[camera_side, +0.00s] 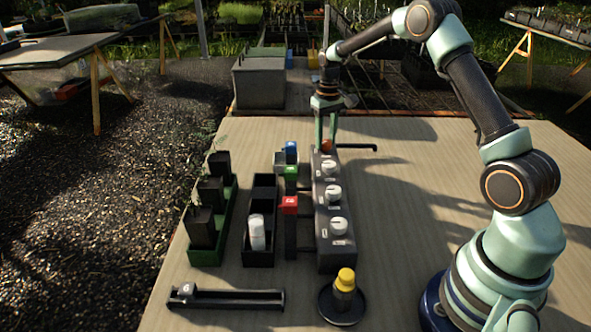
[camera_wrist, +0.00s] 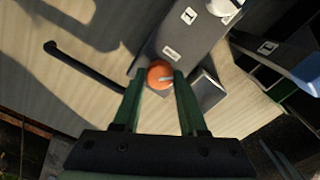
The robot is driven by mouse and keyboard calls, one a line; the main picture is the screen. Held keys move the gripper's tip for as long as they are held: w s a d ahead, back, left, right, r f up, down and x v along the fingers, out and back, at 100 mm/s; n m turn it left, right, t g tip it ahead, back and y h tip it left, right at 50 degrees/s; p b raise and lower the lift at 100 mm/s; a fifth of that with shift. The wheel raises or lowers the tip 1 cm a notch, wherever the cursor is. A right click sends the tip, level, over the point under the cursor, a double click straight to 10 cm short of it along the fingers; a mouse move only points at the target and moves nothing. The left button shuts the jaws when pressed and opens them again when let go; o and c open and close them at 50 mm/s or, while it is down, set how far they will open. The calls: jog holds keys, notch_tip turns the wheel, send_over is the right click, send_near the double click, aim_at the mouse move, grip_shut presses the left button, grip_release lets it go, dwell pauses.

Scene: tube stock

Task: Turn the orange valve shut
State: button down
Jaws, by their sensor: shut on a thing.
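The orange valve (camera_side: 326,147) is a round knob at the far end of a long dark grey box (camera_side: 336,255). It also shows in the wrist view (camera_wrist: 160,71), with a pale pointer mark across its top. My gripper (camera_side: 327,139) reaches down over the box's far end. In the wrist view, my gripper's green fingers (camera_wrist: 160,78) stand on either side of the orange valve and are shut on it. The fingers partly hide the valve in the side view.
Three white knobs (camera_side: 333,192) sit in line on the same box. A yellow-topped piece (camera_side: 345,281) stands in front. Open table lies right.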

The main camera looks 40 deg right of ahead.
aim_at(326, 141)
jog(key=m, duration=0.4)
jog(key=shift+m, duration=0.3)
jog(key=shift+r+m, duration=0.1)
jog(key=shift+m, duration=1.8)
jog(key=shift+c, duration=2.2)
grip_release()
notch_tip(326, 141, up, 12)
